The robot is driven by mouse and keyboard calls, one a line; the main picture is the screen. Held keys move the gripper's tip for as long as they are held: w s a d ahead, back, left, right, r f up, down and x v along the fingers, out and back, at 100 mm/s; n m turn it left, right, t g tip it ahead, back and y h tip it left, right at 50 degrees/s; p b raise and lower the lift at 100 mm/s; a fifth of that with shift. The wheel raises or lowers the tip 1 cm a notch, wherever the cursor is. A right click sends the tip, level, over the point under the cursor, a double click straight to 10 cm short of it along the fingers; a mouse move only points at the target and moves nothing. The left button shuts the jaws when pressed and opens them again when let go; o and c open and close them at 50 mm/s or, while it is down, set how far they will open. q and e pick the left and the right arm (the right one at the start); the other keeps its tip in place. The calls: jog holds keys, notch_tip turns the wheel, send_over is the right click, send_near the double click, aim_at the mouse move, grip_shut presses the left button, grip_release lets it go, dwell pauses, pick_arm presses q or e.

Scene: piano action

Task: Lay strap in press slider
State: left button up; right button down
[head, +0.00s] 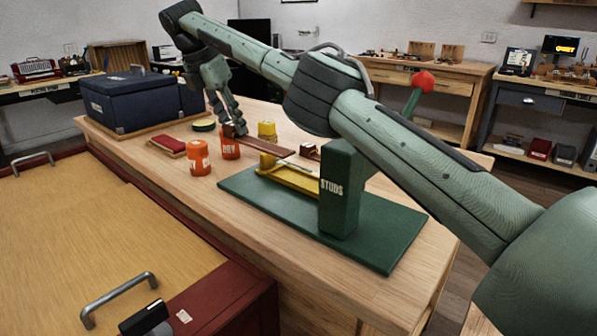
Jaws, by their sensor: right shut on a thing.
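The press is green, with a flat base (390,248), an upright block (340,195) marked STUDS and a lever with a red knob (423,81). Its yellow slider (292,180) lies on the base, left of the block. My right gripper (234,131) reaches across from the right, above the press, and is shut on one end of a brown strap (264,146). The strap runs level to the right from the fingers, over the far part of the slider. I cannot tell if it touches the slider. My left gripper is not in view.
Orange cups (199,158) stand left of the press, and a yellow cup (267,131) stands behind the strap. A red-edged cabinet (110,225) is in front.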

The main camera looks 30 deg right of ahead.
jog(key=s+d+f, duration=0.1)
jog(key=d+f, duration=0.1)
jog(key=d, duration=0.1)
jog(key=s+d+f, duration=0.1)
jog(key=d+f, duration=0.1)
jog(key=d, duration=0.2)
jog(key=s+d+f, duration=0.1)
jog(key=d+f, duration=0.1)
jog(key=d, duration=0.1)
jog(key=shift+s+d+f, duration=0.15)
jog(key=shift+s+d, duration=0.05)
jog(key=shift+s, duration=0.2)
jog(key=shift+s+d+f, duration=0.1)
jog(key=shift+d+f, duration=0.05)
jog(key=shift+f, duration=0.6)
notch_tip(320, 180, down, 3)
jog(key=shift+d+p, duration=0.1)
jog(key=shift+p, duration=0.3)
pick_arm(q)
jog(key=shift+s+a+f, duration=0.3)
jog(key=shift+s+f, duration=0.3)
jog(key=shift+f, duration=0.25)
pick_arm(e)
jog(key=c, duration=1.1)
grip_release()
jog(key=shift+o, duration=0.2)
